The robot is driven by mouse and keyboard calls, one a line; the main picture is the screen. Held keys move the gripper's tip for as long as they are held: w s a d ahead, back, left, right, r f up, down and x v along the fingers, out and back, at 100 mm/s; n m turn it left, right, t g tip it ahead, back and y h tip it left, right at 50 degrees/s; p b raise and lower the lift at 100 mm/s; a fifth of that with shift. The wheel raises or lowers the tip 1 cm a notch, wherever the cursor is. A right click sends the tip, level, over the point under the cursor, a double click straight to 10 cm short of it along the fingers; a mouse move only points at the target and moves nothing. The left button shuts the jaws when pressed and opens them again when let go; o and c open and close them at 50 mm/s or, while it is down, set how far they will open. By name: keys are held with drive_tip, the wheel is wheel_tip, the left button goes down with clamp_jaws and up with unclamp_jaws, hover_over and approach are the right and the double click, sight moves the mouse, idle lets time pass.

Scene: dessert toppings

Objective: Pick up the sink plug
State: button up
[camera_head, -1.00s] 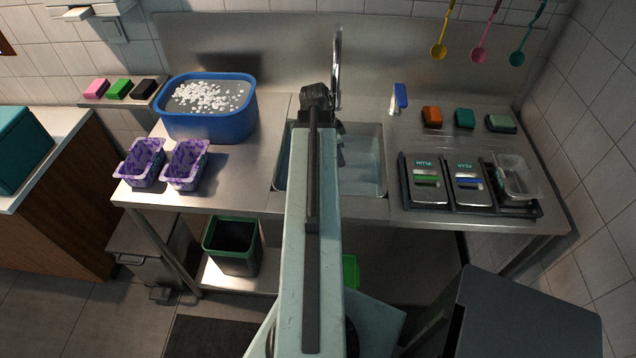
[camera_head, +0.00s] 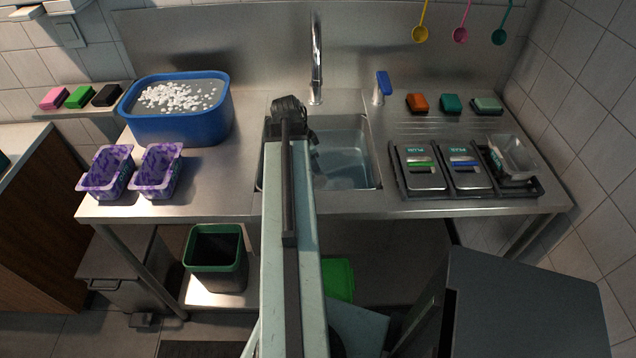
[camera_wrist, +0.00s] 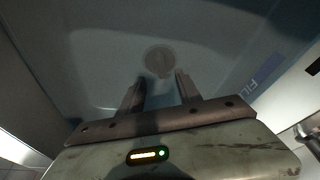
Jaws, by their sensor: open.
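In the head view the sink (camera_head: 372,165) is partly covered by my arm. The plug cannot be made out there. My dark wrist is over the sink's left side.
A tap (camera_head: 316,60) stands behind the sink. A blue tub (camera_head: 180,130) and purple containers (camera_head: 155,172) stand left. A black tray (camera_head: 398,180) with a clear container (camera_head: 512,157) sits right, near a blue-topped handle (camera_head: 383,82). Sink walls surround my gripper.

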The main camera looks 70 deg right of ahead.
drive_tip(key=b+x, duration=0.4)
drive_tip(key=x, duration=0.1)
drive_tip(key=shift+w+f, duration=0.1)
drive_tip(key=shift+w, duration=0.05)
drive_tip(key=shift+r, duration=0.25)
clamp_jaws()
wheel_tip(320, 180, up, 10)
drive_tip(key=p, duration=1)
